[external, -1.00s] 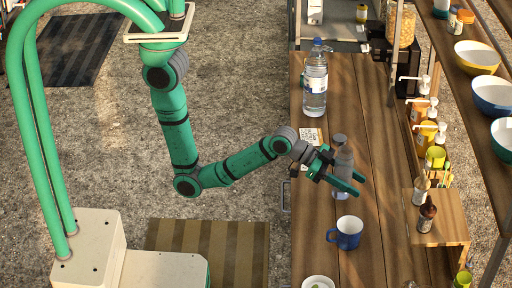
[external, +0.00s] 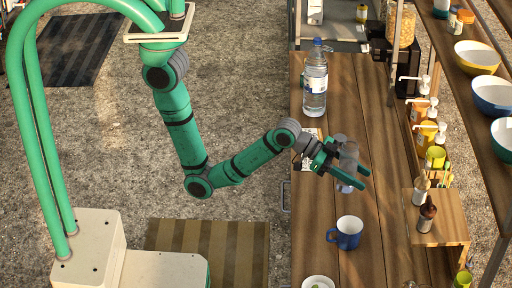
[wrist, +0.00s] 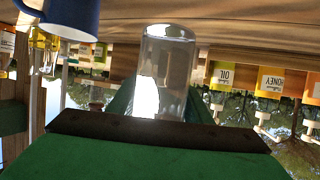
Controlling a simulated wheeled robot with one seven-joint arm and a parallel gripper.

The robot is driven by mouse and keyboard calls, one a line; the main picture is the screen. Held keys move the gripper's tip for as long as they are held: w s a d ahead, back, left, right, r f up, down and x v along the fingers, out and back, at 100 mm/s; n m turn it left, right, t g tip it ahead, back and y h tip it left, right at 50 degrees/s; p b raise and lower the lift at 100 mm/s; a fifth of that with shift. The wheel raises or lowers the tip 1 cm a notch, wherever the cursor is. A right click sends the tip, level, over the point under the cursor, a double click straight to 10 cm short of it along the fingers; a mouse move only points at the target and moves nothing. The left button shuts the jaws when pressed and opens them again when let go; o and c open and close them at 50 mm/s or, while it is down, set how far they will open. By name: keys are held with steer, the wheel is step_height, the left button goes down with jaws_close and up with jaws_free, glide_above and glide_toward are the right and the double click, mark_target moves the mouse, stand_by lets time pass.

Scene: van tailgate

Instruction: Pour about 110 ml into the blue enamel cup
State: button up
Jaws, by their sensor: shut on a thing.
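The blue enamel cup (external: 348,232) stands upright on the wooden counter, its handle to the left. It also shows at the upper left of the wrist view (wrist: 72,16). My gripper (external: 346,172) is shut on a clear bottle (external: 349,155), with fingers on both sides of it. The bottle is above and behind the cup, apart from it, and leans slightly. In the wrist view the clear bottle (wrist: 168,70) fills the middle, between my fingers. I cannot tell the liquid level inside it, and no stream shows.
A large water bottle (external: 315,80) stands farther back on the counter (external: 375,150). A wooden stand (external: 440,230) with small bottles is at the right, beside pump bottles (external: 425,130). A white bowl (external: 317,282) is at the front edge. The counter around the cup is clear.

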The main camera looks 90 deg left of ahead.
steer(key=d+f, duration=0.1)
steer(key=f, duration=0.1)
steer(key=w+d+f, duration=0.1)
steer(key=d+f, duration=0.2)
steer(key=f, duration=0.1)
steer(key=shift+w+d+f, duration=0.1)
steer(key=shift+w+d, duration=0.2)
steer(key=shift+d, duration=0.05)
steer(key=shift+m+y, duration=0.3)
steer(key=shift+m, duration=0.1)
steer(key=shift+a+m+y, duration=0.25)
steer(key=shift+m+y, duration=0.55)
steer(key=shift+m, duration=0.1)
steer(key=shift+f+m+y, duration=0.2)
steer(key=shift+m+y, duration=0.8)
steer(key=shift+m, duration=0.2)
steer(key=shift+a+f+m+y, duration=0.2)
steer(key=shift+a+m+y, duration=0.25)
steer(key=shift+m, duration=0.05)
steer(key=shift+a+f+m+y, duration=0.2)
steer(key=shift+a+m+y, duration=0.2)
steer(key=shift+m+y, duration=0.1)
steer(key=shift+w+a+m+t+y, duration=0.1)
steer(key=shift+a+m+t+y, duration=0.2)
steer(key=shift+a+m+y, duration=0.15)
steer(key=shift+a+r+m+y, duration=0.2)
steer(key=shift+r+m+y, duration=0.2)
steer(key=shift+r+m, duration=0.35)
steer(key=shift+d+r, duration=0.1)
steer(key=shift+r, duration=0.1)
